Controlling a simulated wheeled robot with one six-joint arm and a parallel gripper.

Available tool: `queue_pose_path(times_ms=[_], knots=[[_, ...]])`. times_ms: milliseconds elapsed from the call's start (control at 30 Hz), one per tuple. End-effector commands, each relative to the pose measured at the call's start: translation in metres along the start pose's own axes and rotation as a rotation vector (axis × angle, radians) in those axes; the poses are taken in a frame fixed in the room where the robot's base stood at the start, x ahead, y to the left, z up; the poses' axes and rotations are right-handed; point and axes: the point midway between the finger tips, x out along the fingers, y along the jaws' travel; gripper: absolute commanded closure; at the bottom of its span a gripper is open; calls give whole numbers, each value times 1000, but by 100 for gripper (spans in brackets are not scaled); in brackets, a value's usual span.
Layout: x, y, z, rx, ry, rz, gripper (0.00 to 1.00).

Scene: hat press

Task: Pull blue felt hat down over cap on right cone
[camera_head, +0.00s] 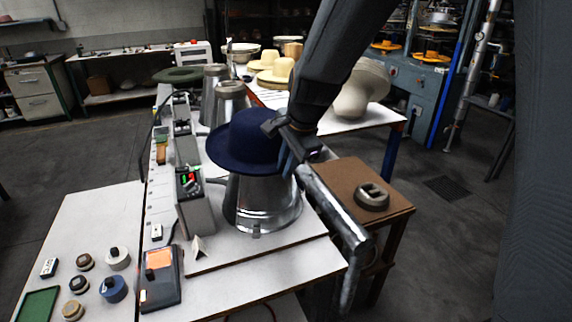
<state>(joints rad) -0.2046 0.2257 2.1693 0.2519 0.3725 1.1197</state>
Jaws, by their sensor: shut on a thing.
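The blue felt hat (245,137) sits over the top of the right metal cone (262,203), its brim tilted, lower at the left and front. The cone's top and any cap on it are hidden under the hat. My gripper (283,132) is at the right side of the hat, shut on its brim edge. My arm comes down from the upper right, and the exact finger contact is partly hidden by dark gripper parts.
A control box with a lit display (190,197) stands just left of the cone. More metal cones (229,102) stand behind it. Cream hats (277,72) lie behind.

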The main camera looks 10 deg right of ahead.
Motion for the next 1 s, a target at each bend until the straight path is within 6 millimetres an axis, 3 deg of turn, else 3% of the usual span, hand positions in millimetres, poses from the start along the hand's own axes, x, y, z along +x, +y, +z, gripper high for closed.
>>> queue_pose_path(times_ms=[1000], knots=[[8,4,0,1,-1,0,100]])
